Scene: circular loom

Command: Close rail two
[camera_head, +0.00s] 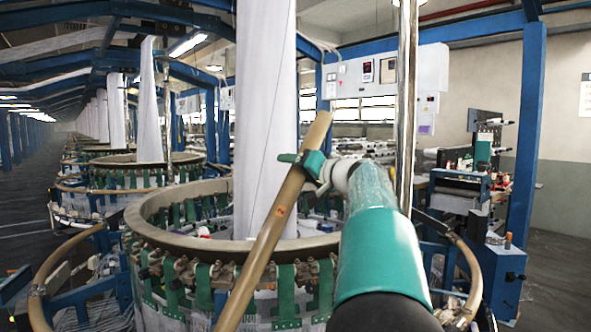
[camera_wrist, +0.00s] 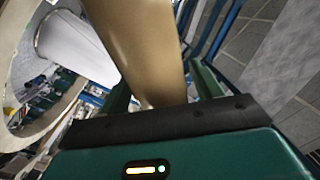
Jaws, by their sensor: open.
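A tan rail (camera_head: 268,238) stands swung up and tilted across the front of the loom ring (camera_head: 180,225), its upper end leaning right. A small orange mark is on it; I cannot read a number. My green gripper (camera_head: 300,161) is at the upper part of the rail. In the wrist view the rail (camera_wrist: 140,40) runs between the two green fingers of my open gripper (camera_wrist: 165,88). I cannot tell whether the fingers touch it. The rail's lower end is cut off by the picture's edge.
Other tan curved rails lie low around the ring, at the left (camera_head: 38,295) and right (camera_head: 468,265). A white fabric tube (camera_head: 262,120) rises from the loom's middle. A metal pole (camera_head: 405,110) stands right of the rail. Free floor (camera_head: 555,275) shows at the far right.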

